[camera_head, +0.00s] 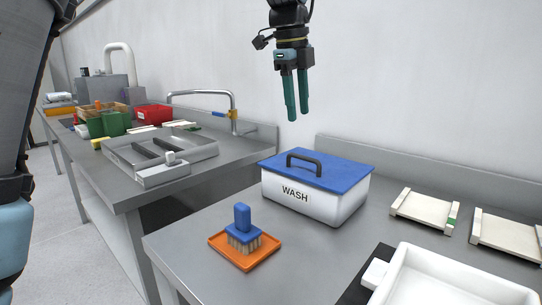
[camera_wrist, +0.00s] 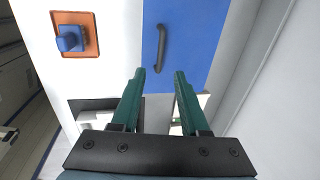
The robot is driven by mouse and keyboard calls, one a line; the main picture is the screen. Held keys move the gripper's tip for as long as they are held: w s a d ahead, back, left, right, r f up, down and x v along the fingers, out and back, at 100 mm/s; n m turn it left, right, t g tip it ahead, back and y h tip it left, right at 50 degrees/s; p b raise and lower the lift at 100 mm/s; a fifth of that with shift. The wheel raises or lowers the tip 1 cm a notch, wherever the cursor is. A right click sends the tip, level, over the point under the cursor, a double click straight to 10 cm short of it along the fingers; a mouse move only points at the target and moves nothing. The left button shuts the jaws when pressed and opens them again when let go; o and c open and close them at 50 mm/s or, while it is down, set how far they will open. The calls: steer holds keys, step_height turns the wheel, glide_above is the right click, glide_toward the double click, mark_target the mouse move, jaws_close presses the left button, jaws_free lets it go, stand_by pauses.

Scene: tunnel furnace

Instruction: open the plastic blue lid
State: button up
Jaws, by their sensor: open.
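The blue plastic lid (camera_head: 319,168) lies flat and closed on a white box marked WASH (camera_head: 305,200) on the metal table. A dark arched handle (camera_head: 304,159) stands on the lid. My gripper (camera_head: 297,118) hangs in the air above the lid, pointing down, with two green fingers apart and nothing between them. In the wrist view the gripper (camera_wrist: 160,76) shows its open fingers, with the blue lid (camera_wrist: 195,40) beyond them. The dark handle (camera_wrist: 163,36) lies ahead of the fingertips there, apart from them.
An orange tray (camera_head: 262,258) with a blue-handled brush (camera_head: 242,228) stands left of the box. A white basin (camera_head: 445,285) is at the front right, and pale wooden frames (camera_head: 425,210) lie to the right. The wall (camera_head: 400,90) rises close behind the box.

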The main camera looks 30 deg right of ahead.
glide_above(300, 172)
step_height(300, 172, down, 10)
steer(key=shift+d+f, duration=0.1)
steer(key=shift+f, duration=0.15)
jaws_close()
stand_by(0.4)
stand_by(1.1)
